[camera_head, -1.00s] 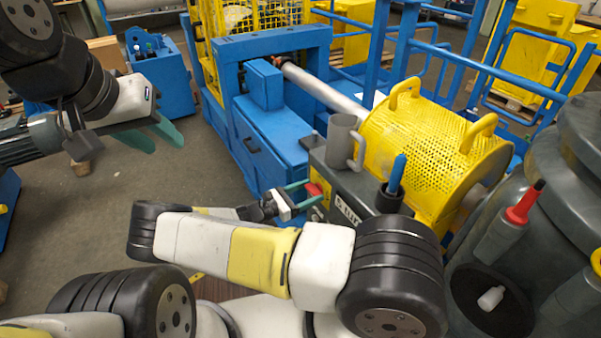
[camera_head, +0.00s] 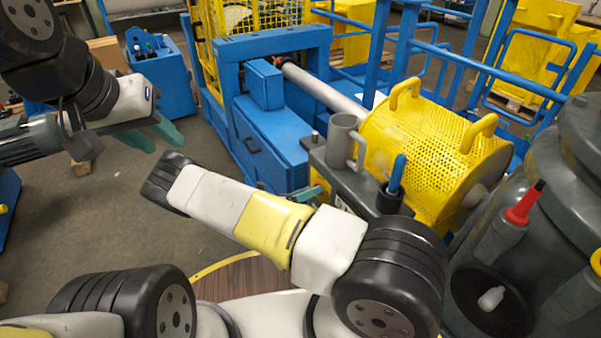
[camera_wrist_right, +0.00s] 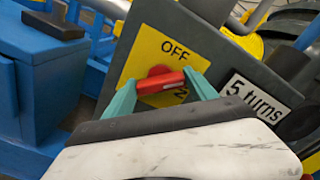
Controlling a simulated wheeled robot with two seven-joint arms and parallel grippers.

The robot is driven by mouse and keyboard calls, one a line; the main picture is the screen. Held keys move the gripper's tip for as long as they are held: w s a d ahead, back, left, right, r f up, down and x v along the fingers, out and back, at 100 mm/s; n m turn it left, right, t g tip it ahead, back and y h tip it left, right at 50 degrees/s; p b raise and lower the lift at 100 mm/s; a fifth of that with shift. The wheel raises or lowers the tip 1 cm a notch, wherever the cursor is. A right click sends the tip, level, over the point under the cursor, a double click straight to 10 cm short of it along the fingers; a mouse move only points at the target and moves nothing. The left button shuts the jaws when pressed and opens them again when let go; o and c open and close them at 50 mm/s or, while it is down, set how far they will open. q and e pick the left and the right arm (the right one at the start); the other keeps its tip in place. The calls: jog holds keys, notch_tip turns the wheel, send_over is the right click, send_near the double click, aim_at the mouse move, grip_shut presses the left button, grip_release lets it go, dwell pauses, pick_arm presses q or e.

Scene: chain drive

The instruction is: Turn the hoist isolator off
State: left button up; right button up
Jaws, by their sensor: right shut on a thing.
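The isolator's red handle (camera_wrist_right: 160,82) sits on a yellow plate (camera_wrist_right: 146,50) on the grey box front in the right wrist view. "OFF" is printed above the handle; the lettering below it is partly covered, with an "N" showing. The handle lies roughly crosswise in that view. My right gripper (camera_wrist_right: 158,92) is shut on the red handle, one teal finger at each side. In the head view my right forearm hides the handle and most of that gripper; a green fingertip (camera_head: 303,193) shows. My left gripper (camera_head: 152,138) is open and empty over the floor at left.
The grey box (camera_head: 350,183) carries a grey mug-like cylinder (camera_head: 342,136) and a dark cup (camera_head: 390,203) with a blue-handled tool. A yellow perforated guard (camera_head: 430,140) stands behind it. A "5 turns" label (camera_wrist_right: 256,98) is right of the plate.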

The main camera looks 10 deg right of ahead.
jog(key=shift+w+a+f+n, duration=0.1)
jog(key=shift+f+n, duration=0.05)
jog(key=shift+n, duration=4.75)
jog(key=o, duration=1.4)
jog(key=shift+c, duration=0.2)
jog(key=v, duration=0.8)
